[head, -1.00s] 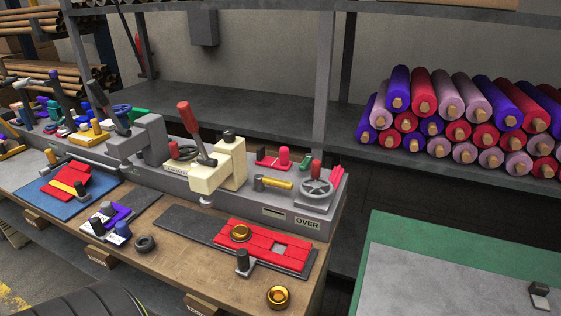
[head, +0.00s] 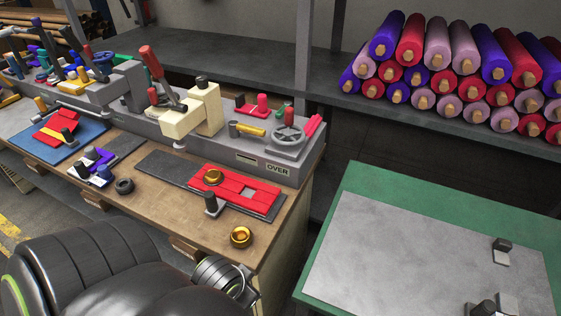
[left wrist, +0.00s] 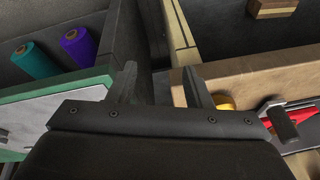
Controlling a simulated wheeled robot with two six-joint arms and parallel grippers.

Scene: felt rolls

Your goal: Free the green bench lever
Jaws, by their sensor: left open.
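A small green piece (head: 281,110) shows behind the grey handwheel on the bench fixture in the head view. I cannot tell whether it is the green lever. A tall lever with a red handle (head: 151,62) leans beside the cream block (head: 192,114). My left arm comes in at the lower left, in front of the bench, well short of the fixture; its fingertips do not show there. In the left wrist view my left gripper (left wrist: 160,85) is open and empty, with the bench edge beyond its right finger. My right gripper is not in view.
The bench top (head: 270,215) holds a red tiled strip (head: 235,187), a brass cup (head: 241,237) and a black ring (head: 124,186). A green-edged table (head: 345,195) stands at the right. Felt rolls (head: 440,45) are stacked on the shelf behind. A gap separates bench and table.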

